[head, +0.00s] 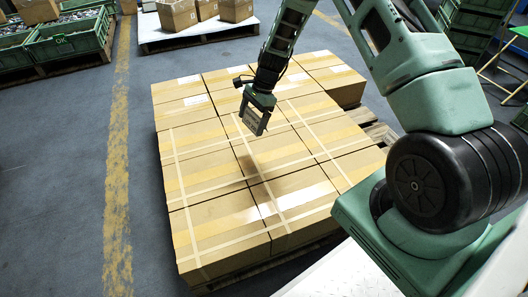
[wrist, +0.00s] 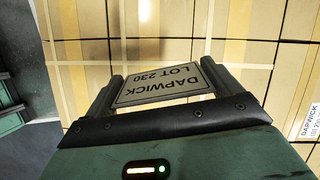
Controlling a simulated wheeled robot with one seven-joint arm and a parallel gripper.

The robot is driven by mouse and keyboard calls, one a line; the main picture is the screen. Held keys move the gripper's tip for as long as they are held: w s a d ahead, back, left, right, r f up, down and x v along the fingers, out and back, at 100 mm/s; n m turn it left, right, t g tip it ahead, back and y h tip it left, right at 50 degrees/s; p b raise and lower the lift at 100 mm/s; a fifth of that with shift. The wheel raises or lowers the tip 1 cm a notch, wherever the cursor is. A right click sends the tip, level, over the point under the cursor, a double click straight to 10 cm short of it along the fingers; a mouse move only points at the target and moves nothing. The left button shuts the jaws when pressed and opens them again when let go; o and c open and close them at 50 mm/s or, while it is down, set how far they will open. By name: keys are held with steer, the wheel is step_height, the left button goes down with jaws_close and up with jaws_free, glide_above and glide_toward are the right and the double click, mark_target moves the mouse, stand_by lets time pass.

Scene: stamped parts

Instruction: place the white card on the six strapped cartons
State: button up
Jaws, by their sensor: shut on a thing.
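My gripper (head: 255,108) is shut on the white card (head: 251,121), which hangs below it. In the wrist view the card (wrist: 165,86) sits between the two fingers (wrist: 160,78) and reads DAPWICK LOT 230, upside down. The strapped cartons (head: 220,218) form the near part of a block on a pallet, with pale straps crossing their tops. The card is held above them, apart from their tops, with a shadow below. Their strapped tops (wrist: 90,18) also fill the upper left of the wrist view.
Unstrapped cartons (head: 222,78) adjoin the far side, some with white labels. One label (wrist: 312,122) shows in the wrist view. Green bins (head: 72,42) stand back left, another pallet (head: 190,38) with boxes behind. Clear floor with a yellow stripe (head: 118,170) lies left.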

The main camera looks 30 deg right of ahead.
mark_target(249, 120)
steer(key=w+b, duration=0.1)
steer(key=f+m+b, duration=0.1)
steer(key=w+f+m+b, duration=0.1)
steer(key=shift+w+d+f+t+b, duration=0.2)
steer(key=shift+w+t+b, duration=0.15)
steer(key=shift+t, duration=0.05)
steer(key=shift+f+m, duration=0.25)
steer(key=shift+m, duration=0.05)
step_height(249, 120, down, 10)
steer(key=b, duration=0.5)
steer(key=shift+r, duration=0.35)
